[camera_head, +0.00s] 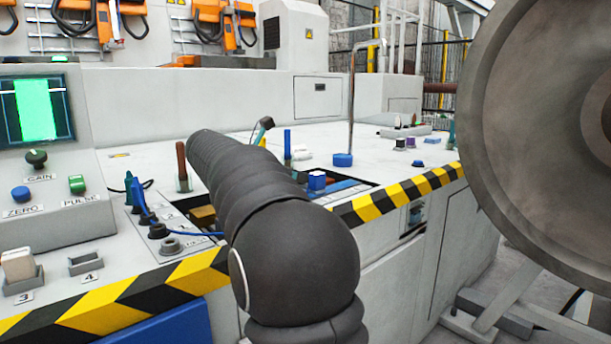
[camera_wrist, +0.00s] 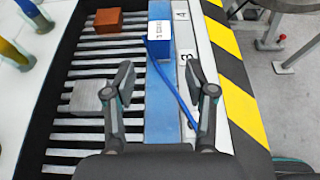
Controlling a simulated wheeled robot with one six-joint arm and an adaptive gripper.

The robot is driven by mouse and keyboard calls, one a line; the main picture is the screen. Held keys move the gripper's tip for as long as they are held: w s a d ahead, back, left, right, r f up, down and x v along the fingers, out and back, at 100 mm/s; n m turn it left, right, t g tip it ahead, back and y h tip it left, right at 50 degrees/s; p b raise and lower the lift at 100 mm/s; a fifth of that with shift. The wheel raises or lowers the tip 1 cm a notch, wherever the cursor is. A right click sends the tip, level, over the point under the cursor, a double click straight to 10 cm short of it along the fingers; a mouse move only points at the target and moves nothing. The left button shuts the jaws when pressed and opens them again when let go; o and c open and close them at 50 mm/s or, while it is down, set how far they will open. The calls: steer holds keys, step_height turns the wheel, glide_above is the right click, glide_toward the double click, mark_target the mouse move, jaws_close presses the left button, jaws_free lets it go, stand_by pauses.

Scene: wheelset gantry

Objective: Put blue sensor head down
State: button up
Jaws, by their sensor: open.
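The blue sensor head (camera_wrist: 159,40) is a blue block with a white label. In the wrist view it stands on a blue strip (camera_wrist: 158,123) along the slatted bed's right edge. A blue cable (camera_wrist: 176,84) trails from it toward my right finger. A blue block with a pale top, likely the same head, shows beyond my arm in the head view (camera_head: 317,181). My gripper (camera_wrist: 165,85) is open and empty, its fingers apart below the head in the picture, with a visible gap to it. In the head view my arm hides the gripper.
The slatted bed (camera_wrist: 62,135) holds a brown block (camera_wrist: 119,21) and a grey block (camera_wrist: 89,97). A black and yellow edge (camera_wrist: 236,75) runs along the right. A thin upright pipe (camera_head: 351,105) and a large grey wheel (camera_head: 500,120) stand to the right.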

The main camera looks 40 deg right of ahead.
steer(key=shift+v, duration=1.45)
